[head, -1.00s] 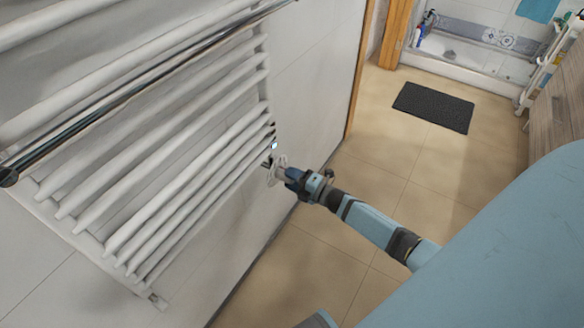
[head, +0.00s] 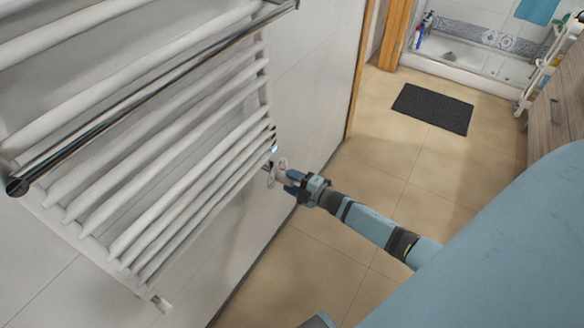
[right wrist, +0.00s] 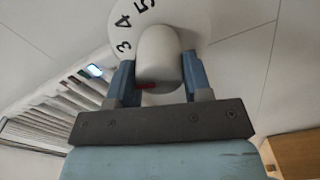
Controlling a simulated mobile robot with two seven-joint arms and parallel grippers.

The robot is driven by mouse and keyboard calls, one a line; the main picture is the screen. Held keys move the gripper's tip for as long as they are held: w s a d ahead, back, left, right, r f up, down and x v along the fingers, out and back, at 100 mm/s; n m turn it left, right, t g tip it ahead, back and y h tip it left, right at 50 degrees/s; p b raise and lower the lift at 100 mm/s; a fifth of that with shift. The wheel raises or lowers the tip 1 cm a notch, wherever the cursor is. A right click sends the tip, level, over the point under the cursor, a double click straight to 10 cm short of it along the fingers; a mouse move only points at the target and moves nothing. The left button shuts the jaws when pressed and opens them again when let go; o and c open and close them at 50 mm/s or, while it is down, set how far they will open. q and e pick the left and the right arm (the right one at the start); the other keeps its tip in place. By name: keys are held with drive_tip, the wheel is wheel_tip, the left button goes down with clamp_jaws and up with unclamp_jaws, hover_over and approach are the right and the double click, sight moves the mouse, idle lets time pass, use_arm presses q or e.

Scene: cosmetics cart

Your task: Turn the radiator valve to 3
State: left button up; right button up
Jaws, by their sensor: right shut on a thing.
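The white radiator valve (right wrist: 158,58) is in the right wrist view, with a round white dial plate (right wrist: 187,18) behind its knob. The digits 3, 4 and 5 show on the plate's left and upper part. A small red mark (right wrist: 146,86) shows at the knob's lower edge, between the fingers. My right gripper (right wrist: 158,75) is shut on the knob, one blue finger on each side. In the head view my right gripper (head: 286,177) is at the radiator's lower right corner, where the valve is small and partly hidden. My left gripper is not in view.
The white towel radiator (head: 190,150) with a chrome rail (head: 120,98) fills the left of the head view. A small lit display (right wrist: 95,71) sits near the valve. A dark mat (head: 433,108) lies on the open tiled floor.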

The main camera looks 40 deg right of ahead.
drive_tip(key=o, duration=0.9)
drive_tip(key=p+v, duration=0.1)
drive_tip(key=v, duration=1.3)
